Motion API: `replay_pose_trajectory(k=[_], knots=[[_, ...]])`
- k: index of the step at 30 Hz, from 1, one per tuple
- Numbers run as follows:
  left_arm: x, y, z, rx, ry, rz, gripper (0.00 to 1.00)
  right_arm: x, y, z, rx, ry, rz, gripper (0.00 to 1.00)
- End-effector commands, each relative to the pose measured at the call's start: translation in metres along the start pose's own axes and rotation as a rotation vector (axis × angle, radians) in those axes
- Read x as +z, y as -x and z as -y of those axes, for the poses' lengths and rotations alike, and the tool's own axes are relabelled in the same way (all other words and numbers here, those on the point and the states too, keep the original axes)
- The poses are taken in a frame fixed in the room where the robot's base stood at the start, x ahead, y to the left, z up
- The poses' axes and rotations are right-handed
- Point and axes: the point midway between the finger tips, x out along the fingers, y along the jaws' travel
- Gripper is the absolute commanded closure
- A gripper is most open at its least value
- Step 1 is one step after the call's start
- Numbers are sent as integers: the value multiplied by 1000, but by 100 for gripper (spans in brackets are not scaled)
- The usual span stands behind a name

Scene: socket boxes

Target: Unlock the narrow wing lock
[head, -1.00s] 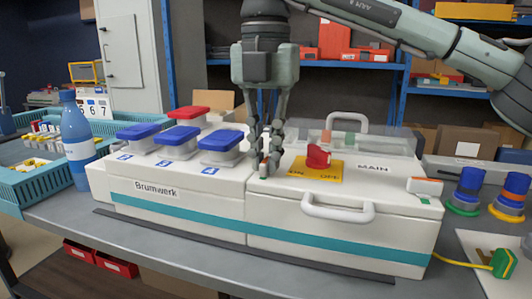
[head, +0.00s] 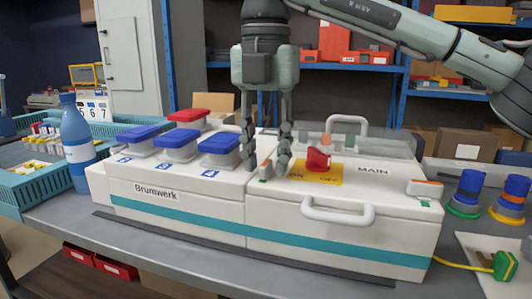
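The white socket box marked Brumwerk (head: 215,206) and MAIN (head: 385,204) stands on the bench. A small grey-and-orange lock (head: 265,171), which looks like the narrow wing lock, is on its top near the seam, left of the yellow switch plate. A wider white-and-orange lock (head: 425,188) is at the right front corner. My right gripper (head: 267,160) points down above the small lock. Its fingers are spread apart, one to each side of the lock, with a gap visible on both sides. My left gripper is out of view.
A red rotary switch (head: 318,158) sits close to the right finger. Several blue-lidded sockets (head: 220,143) and one red-lidded one (head: 187,115) stand to the left. A white handle (head: 338,213) sticks out in front. A blue bottle (head: 76,145) is further left.

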Motion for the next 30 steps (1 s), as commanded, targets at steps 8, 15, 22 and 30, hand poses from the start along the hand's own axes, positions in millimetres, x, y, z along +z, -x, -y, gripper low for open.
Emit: replay_pose_trajectory(k=[8, 15, 22, 30], knots=[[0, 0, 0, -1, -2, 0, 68, 0, 44, -1, 4, -1, 4, 69], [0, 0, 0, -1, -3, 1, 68, 0, 94, 0, 2, -4, 6, 69], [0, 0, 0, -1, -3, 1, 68, 0, 117, 0, 2, -2, 3, 69], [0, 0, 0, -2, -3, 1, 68, 0, 119, 0, 1, 0, 1, 69]])
